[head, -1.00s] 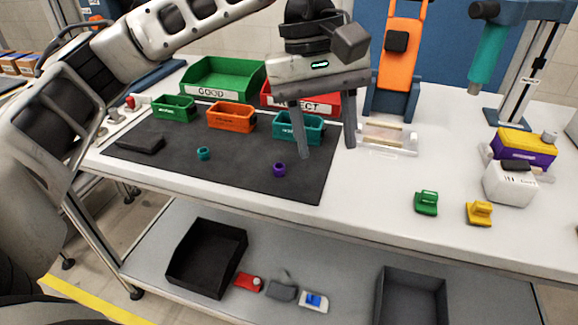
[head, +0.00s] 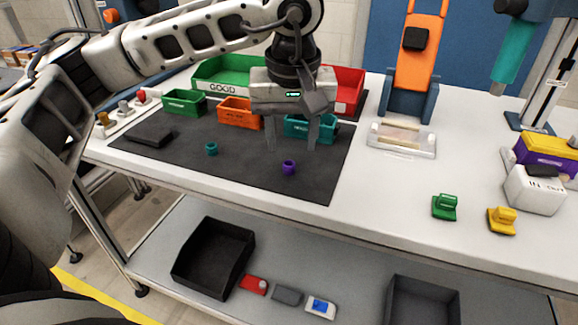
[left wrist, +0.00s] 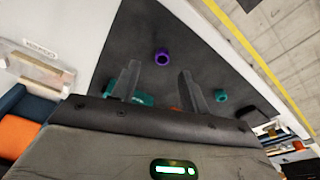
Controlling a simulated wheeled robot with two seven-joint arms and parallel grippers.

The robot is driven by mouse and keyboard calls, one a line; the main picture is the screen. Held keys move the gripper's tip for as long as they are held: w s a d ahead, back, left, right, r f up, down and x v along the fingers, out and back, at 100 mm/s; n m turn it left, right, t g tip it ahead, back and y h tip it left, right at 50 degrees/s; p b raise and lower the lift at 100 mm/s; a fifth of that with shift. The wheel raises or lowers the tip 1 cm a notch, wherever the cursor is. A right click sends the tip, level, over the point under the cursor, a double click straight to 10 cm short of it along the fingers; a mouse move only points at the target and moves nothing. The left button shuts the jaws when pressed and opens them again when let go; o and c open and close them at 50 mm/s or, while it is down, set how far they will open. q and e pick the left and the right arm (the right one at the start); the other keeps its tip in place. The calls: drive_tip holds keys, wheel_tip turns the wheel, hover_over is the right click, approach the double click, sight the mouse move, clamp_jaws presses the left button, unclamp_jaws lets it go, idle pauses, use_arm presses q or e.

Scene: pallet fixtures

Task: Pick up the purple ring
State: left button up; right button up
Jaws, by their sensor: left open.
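The purple ring (head: 289,167) lies on the dark mat (head: 230,165) near its right part. It also shows in the left wrist view (left wrist: 162,56), beyond the fingertips and roughly between them. My left gripper (head: 291,148) points down above the mat, in front of the teal bin and a little behind the ring in the head view. Its two fingers are apart and nothing is between them; it also shows in the left wrist view (left wrist: 158,68). My right gripper is not in view.
A teal ring (head: 211,149) lies left of the purple one. Small green (head: 184,102), orange (head: 238,112) and teal (head: 322,130) bins stand behind the rings. A black flat piece (head: 150,135) lies at the mat's left. Green (head: 445,206) and yellow (head: 502,220) parts sit at right.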

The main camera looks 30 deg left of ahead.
sight(289, 173)
use_arm(q)
drive_tip(key=f, duration=0.5)
drive_tip(key=shift+w+a, duration=0.2)
drive_tip(key=shift+a, duration=0.15)
clamp_jaws()
drive_tip(key=shift+r, duration=0.15)
